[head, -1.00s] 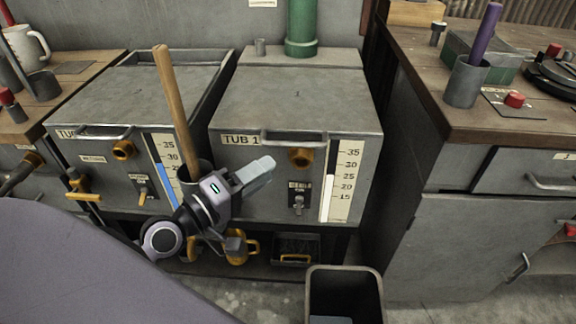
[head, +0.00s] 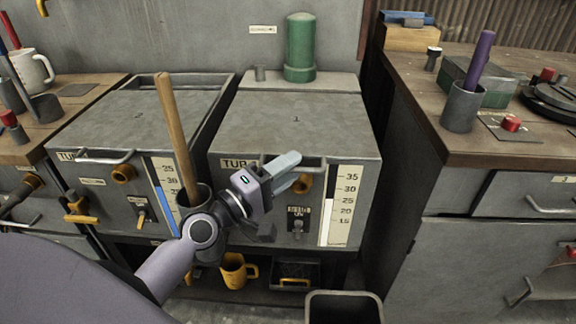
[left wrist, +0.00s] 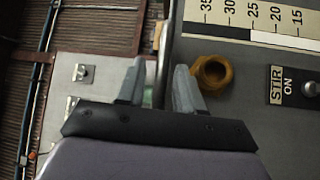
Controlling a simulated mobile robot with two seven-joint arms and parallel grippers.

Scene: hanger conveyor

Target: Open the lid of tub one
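Tub one (head: 230,190) is a grey box labelled "TUB 1", with its flat grey lid (head: 296,118) lying closed. Its handle, at the lid's front edge, is mostly hidden behind my left gripper. My left gripper (head: 290,172) is at the upper front of the tub, close to that edge and in front of the brass outlet (head: 303,184). In the left wrist view, the gripper's two fingers (left wrist: 156,90) are apart, near the tub's edge, with the brass outlet (left wrist: 212,72) beside one finger. I cannot tell whether they touch the handle. My right gripper is not in view.
Tub two (head: 140,115) stands to the left. A wooden stick (head: 175,135) rises from a dark cup close to my left wrist. A green cylinder (head: 300,48) stands behind the lid. A bin (head: 343,305) is on the floor, and a workbench (head: 460,150) is to the right.

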